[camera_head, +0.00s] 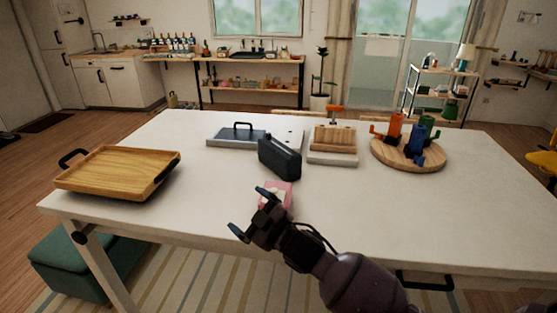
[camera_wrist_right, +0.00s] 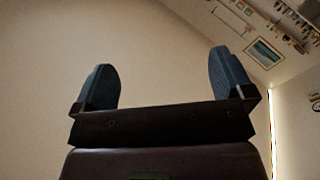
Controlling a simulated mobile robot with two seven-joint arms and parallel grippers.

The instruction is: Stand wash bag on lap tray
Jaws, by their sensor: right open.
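The wash bag (camera_head: 279,157) looks like a dark, narrow, upright bag on the white table near its middle. The lap tray (camera_head: 118,172) is a light wooden tray with raised sides and two black handles at the table's left end; its floor is empty. My right gripper (camera_head: 250,211) is open over the table's front edge, nearer to me than the bag and clear of it. In the right wrist view its two fingers (camera_wrist_right: 165,82) stand wide apart with nothing between them. My left gripper is not in view.
A pink item (camera_head: 279,190) lies partly hidden behind my right gripper. Behind the bag are a grey handled tray (camera_head: 228,142) and a wooden block on a pale base (camera_head: 333,158). A round board (camera_head: 395,160) with colored items stands right. The table (camera_head: 205,190) is clear between tray and bag.

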